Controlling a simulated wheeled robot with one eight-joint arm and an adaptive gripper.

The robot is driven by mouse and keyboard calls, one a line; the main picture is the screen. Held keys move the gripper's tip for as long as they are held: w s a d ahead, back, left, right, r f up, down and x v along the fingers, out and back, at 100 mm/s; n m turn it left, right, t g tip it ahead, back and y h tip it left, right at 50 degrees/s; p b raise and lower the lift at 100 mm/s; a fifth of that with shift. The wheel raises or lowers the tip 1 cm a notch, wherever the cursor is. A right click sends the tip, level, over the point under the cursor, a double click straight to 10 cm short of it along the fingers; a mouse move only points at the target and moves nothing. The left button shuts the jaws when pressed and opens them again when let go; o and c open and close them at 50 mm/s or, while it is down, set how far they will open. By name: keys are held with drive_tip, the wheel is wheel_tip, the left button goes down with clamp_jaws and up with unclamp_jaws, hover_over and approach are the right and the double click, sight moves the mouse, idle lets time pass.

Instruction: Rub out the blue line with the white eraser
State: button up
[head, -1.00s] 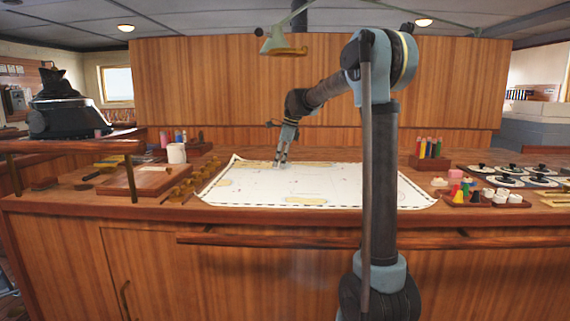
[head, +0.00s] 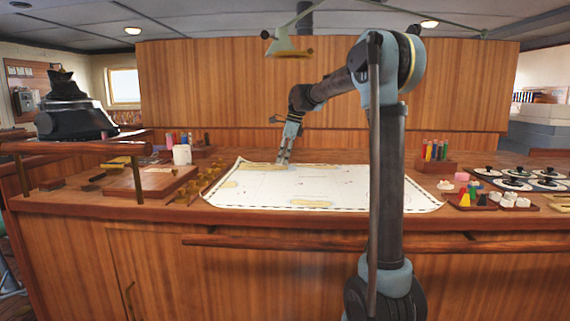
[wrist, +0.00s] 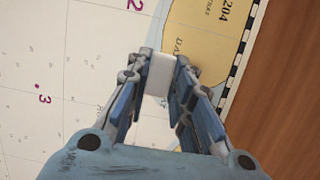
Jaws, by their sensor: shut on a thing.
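The white eraser (wrist: 159,74) is between the fingertips of my gripper (wrist: 162,76) in the wrist view. My gripper is shut on it and holds it over or on the chart, near the chart's edge; I cannot tell whether it touches the paper. In the head view my gripper (head: 283,160) is at the far left part of the white chart (head: 330,185). The eraser is too small to make out there. No blue line can be made out in either view; it may be hidden under the gripper or too faint.
A white mug (head: 182,155) and a wooden board (head: 150,182) stand left of the chart. A pencil holder (head: 436,163) and a tray of small coloured pieces (head: 470,204) stand to the right. A lamp (head: 288,45) hangs above. A wooden rail runs along the front edge.

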drive_tip(key=shift+r, duration=1.75)
